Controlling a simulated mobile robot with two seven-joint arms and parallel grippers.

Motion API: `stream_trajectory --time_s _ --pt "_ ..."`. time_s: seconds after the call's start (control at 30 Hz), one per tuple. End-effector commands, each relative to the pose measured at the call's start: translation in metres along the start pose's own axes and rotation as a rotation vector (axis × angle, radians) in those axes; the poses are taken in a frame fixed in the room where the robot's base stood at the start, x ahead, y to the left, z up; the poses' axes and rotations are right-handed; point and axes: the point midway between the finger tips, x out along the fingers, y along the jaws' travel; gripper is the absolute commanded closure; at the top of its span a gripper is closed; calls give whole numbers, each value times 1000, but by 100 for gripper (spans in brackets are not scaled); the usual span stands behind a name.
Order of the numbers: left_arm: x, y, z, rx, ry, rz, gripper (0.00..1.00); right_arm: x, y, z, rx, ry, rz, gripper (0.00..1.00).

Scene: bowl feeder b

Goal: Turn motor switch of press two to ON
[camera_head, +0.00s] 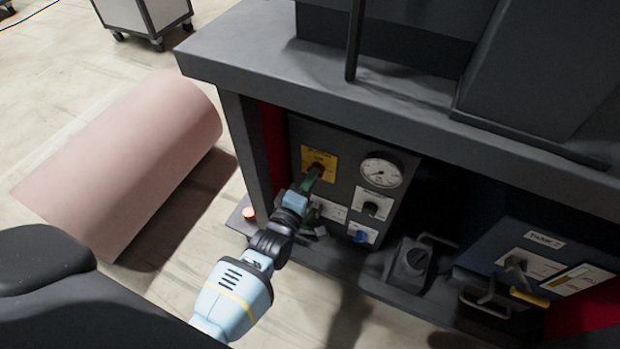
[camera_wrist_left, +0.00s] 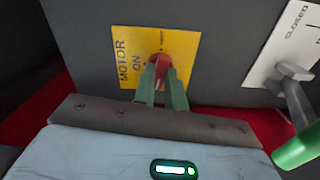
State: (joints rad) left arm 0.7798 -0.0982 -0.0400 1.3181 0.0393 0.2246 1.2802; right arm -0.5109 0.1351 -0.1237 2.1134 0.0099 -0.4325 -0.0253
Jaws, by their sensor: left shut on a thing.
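The motor switch is a red knob (camera_wrist_left: 158,68) on a yellow plate (camera_wrist_left: 183,45) that reads "MOTOR" and "ON" in the left wrist view. In the head view the yellow plate (camera_head: 320,157) is at the upper left of the grey control panel (camera_head: 348,145). My left gripper (camera_wrist_left: 162,84) has its two green fingers closed on the red knob, one on each side. In the head view my left gripper (camera_head: 312,178) reaches the knob from below and partly hides it. The knob's exact setting is hard to read. My right gripper is not in view.
A round gauge (camera_head: 381,172) and a black selector (camera_head: 371,208) sit right of the switch. A lever with a green grip (camera_wrist_left: 296,148) is close at the right in the wrist view. The dark tabletop edge (camera_head: 400,120) overhangs the panel. A pink roll (camera_head: 130,160) lies on the floor at left.

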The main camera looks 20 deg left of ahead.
Motion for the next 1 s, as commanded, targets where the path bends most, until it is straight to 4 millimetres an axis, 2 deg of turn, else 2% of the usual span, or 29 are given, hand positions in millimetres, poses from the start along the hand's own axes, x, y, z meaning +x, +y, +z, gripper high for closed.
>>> stream_trajectory --time_s 0.43,1.0 --pt "0 1 0 410 1 0 100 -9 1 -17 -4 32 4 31" --pt "0 0 0 951 0 -1 100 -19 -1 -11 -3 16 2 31"
